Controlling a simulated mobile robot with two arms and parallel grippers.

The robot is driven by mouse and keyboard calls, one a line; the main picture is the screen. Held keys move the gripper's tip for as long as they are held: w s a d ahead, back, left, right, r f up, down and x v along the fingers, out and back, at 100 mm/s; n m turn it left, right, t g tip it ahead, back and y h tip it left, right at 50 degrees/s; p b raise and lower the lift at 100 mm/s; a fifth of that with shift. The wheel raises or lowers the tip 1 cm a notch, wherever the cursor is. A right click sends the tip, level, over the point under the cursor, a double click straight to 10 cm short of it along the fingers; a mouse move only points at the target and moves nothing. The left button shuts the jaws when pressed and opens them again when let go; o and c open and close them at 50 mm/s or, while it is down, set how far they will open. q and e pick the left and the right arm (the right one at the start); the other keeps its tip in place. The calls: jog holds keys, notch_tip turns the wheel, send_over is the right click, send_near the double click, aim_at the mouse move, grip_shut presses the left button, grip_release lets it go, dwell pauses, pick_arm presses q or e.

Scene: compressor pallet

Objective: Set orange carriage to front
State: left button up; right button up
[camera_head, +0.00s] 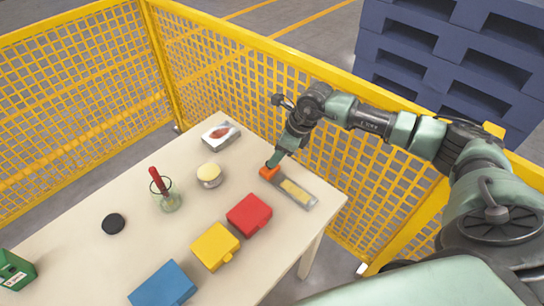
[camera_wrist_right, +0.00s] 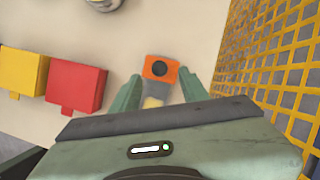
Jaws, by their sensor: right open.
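The orange carriage (camera_head: 269,172) sits at the far-left end of a grey slide rail (camera_head: 309,200) with a yellowish strip, on the table's right side. In the right wrist view the carriage (camera_wrist_right: 160,70) is an orange block with a dark round hole on top. My right gripper (camera_head: 274,160) is right at the carriage, reaching down from above. In the right wrist view its two green fingers (camera_wrist_right: 160,92) stand apart on either side of the carriage, with gaps visible. The rail's near part is hidden under the gripper body in that view. My left gripper is not in view.
Yellow mesh fencing (camera_head: 330,130) stands close behind.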

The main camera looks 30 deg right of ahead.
jog(key=shift+p+x, duration=0.3)
jog(key=shift+x, duration=1.55)
grip_shut()
